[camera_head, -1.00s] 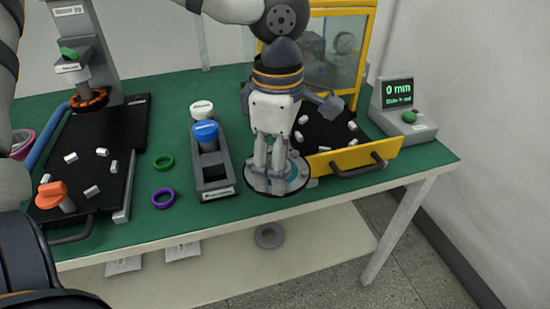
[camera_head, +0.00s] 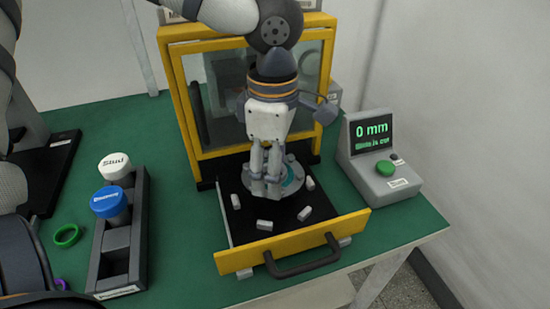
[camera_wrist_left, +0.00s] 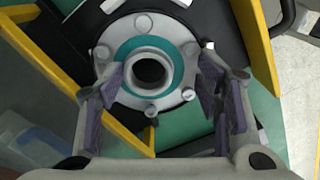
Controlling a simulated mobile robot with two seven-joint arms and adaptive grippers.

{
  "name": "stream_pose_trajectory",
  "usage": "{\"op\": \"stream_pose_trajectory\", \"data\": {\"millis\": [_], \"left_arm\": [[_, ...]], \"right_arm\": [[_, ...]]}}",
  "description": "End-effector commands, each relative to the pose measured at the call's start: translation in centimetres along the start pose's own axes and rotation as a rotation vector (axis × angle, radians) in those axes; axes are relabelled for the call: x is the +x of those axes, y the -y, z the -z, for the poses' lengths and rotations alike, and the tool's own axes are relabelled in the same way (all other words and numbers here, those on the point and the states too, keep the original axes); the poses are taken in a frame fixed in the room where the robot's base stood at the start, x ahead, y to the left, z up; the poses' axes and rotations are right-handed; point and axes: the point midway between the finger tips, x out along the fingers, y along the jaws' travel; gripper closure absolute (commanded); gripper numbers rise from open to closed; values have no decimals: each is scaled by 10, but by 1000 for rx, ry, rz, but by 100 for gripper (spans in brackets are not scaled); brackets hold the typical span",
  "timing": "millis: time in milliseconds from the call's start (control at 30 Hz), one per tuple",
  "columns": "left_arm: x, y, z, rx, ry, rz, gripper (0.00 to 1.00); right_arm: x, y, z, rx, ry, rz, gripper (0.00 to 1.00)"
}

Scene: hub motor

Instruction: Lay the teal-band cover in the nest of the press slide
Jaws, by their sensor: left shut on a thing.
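The teal-band cover (camera_head: 293,184) is a round grey flanged disc with a teal ring and bolts. It also shows in the left wrist view (camera_wrist_left: 126,56), with a raised hollow hub at its middle. My left gripper (camera_head: 266,186) points down and is shut on the cover at its hub. The cover is over the rear part of the black press slide (camera_head: 285,217), among its white blocks. I cannot tell whether it touches the slide. The nest is hidden beneath the cover. The slide is pulled out, with a yellow front and dark handle. My right gripper is not in view.
The yellow-framed press (camera_head: 187,110) with clear panels stands right behind the gripper. A console (camera_head: 380,165) reading 0 mm with a green button stands at right. A dark rack (camera_head: 117,240) with white and blue capped tools and a green ring (camera_head: 66,236) are at left.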

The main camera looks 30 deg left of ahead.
Motion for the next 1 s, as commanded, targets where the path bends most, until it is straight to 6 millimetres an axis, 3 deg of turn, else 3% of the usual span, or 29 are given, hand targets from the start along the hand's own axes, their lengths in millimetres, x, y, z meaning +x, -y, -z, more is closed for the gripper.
{"op": "stream_pose_trajectory", "data": {"millis": [200, 1000], "left_arm": [[21, 0, 0, 0, -2, 5, 73], [29, -1, -1, 0, 0, -2, 73]], "right_arm": [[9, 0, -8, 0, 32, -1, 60], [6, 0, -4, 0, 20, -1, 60]]}}
